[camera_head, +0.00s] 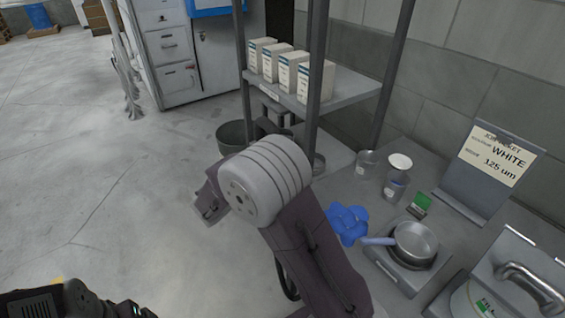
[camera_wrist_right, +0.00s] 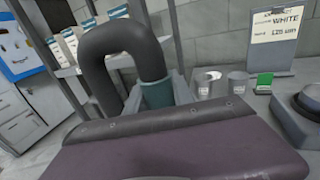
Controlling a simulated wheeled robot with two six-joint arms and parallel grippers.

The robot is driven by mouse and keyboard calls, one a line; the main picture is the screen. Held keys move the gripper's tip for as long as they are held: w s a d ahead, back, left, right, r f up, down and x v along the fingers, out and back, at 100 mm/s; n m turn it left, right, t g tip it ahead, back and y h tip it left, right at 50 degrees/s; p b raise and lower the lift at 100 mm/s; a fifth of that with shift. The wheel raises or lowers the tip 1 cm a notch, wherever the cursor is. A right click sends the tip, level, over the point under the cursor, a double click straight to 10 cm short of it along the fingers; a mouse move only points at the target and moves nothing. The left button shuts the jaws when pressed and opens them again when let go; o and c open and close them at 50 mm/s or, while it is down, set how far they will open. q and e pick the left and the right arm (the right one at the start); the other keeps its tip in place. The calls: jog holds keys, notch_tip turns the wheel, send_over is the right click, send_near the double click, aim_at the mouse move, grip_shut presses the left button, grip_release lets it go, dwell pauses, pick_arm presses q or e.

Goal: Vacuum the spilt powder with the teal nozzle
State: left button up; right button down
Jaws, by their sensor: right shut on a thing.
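The teal nozzle (camera_wrist_right: 158,94) shows in the right wrist view, with a thick black hose (camera_wrist_right: 122,38) arching from its top. My right gripper (camera_wrist_right: 158,100) is shut on it, with grey fingers at either side. The nozzle's lower end is hidden behind my wrist. In the head view my right arm reaches up from the bottom, and its bulky joint hides the gripper and nozzle. Dark parts of my left arm show at the bottom left edge, where my left gripper (camera_head: 125,308) is cut off and its jaws are unclear. I see no spilt powder in either view.
A grey bench at right bears a blue glove-like bundle (camera_head: 346,222), clear cups (camera_head: 366,164), a pan (camera_head: 415,242) on a scale-like base, a green card (camera_head: 420,204) and a job ticket stand (camera_head: 488,165). White boxes (camera_head: 289,69) stand on a shelf behind. Floor at left is open.

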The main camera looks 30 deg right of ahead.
jog(key=shift+r, duration=0.65)
notch_tip(320, 180, up, 10)
jog(key=p, duration=0.9)
jog(key=shift+p, duration=0.4)
